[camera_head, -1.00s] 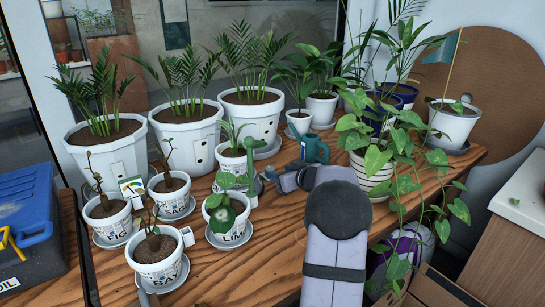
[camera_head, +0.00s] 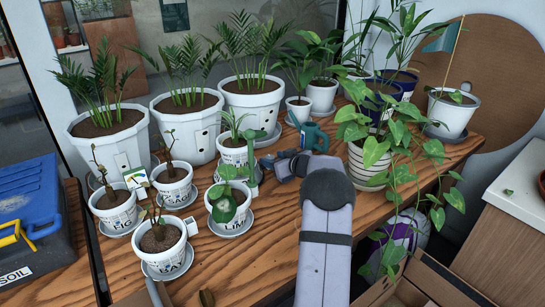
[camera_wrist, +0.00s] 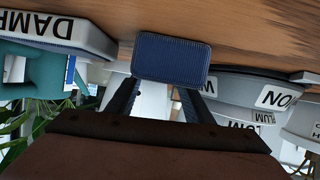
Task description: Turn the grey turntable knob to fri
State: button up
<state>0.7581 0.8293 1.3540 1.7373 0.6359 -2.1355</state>
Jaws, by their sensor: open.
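My gripper (camera_wrist: 158,100) is open, its dark fingers reaching up from the bottom of the wrist view. A ribbed dark blue block (camera_wrist: 172,58) lies across the fingertip end; I cannot tell whether it is a finger pad. In the wrist view, a grey round base (camera_wrist: 232,88) with a label reading like MON is to the right, apart from the fingers; it may be the turntable. A grey knob cannot be made out. In the head view my gripper (camera_head: 287,165) is low over the table, right of the small white pots and partly behind my arm.
A teal watering can (camera_head: 312,136) stands just beyond my gripper. A DAMP-labelled white edge (camera_wrist: 60,27) is left in the wrist view. Small labelled pots (camera_head: 160,248) stand left, big palm pots (camera_head: 188,132) behind. A trailing plant (camera_head: 378,150) is right. Bare wood (camera_head: 245,265) lies in front.

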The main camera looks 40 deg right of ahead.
jog(key=shift+w+f, duration=0.25)
jog(key=shift+w, duration=0.3)
jog(key=shift+c, duration=0.4)
jog(key=c, duration=1)
jog(key=shift+o, duration=0.2)
jog(key=shift+f+b, duration=0.1)
jog(key=shift+b, duration=0.25)
